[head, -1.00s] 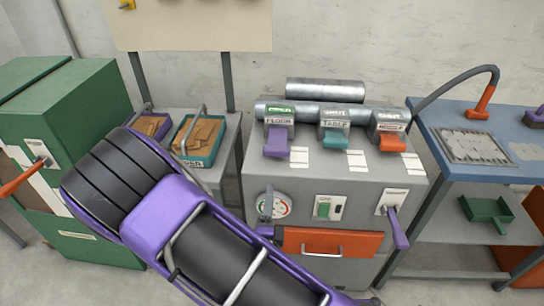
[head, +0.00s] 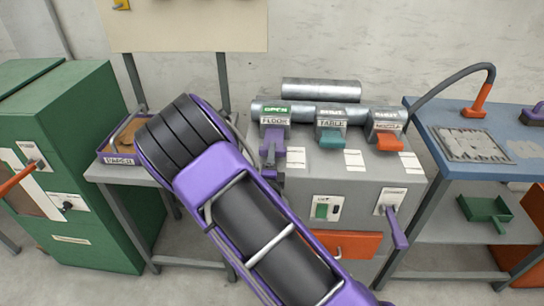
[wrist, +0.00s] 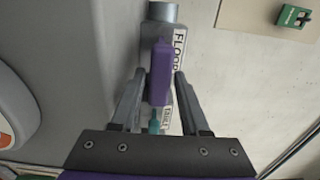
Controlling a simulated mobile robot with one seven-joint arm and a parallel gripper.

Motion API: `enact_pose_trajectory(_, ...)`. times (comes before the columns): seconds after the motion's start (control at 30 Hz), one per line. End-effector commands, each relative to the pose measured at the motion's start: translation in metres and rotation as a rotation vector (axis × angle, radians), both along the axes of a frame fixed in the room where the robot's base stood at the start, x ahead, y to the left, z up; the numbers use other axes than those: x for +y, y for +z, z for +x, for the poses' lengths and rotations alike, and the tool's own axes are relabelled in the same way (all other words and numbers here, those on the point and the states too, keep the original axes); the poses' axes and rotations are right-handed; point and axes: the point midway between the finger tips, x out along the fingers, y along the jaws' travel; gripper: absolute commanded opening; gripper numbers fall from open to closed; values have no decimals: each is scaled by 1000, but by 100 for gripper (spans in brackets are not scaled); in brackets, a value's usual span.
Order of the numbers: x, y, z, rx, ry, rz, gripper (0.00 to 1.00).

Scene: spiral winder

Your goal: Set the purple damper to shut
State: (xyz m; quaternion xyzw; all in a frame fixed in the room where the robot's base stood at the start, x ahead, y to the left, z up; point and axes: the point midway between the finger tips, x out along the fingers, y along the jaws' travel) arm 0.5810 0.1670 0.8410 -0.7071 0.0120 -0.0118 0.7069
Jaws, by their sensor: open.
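The purple damper (head: 274,133) is the left one of three levers on the pipe housing above the grey cabinet. Its label reads FLOOR, and the green sign above it reads OPEN. In the wrist view the purple handle (wrist: 160,78) lies between the two grey fingers of my gripper (wrist: 160,90), which stand apart on either side of it. In the head view my gripper (head: 270,160) is at the purple handle, and its fingers partly cover it. I cannot tell whether either finger touches the handle.
The teal damper (head: 331,139), labelled TABLE, is just right of the purple one. The orange damper (head: 390,142) is further right. A switch (head: 322,209) and a purple-handled lever (head: 397,228) are on the cabinet front. My arm covers the cabinet's left side.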

Motion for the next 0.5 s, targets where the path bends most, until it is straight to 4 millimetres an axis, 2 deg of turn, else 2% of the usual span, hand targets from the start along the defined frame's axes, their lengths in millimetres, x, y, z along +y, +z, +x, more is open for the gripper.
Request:
enact_pose_trajectory(0.27,0,0,2,0,0,0,45)
enact_pose_trajectory(0.37,0,0,2,0,0,0,31)
enact_pose_trajectory(0.5,0,0,2,0,0,1,5)
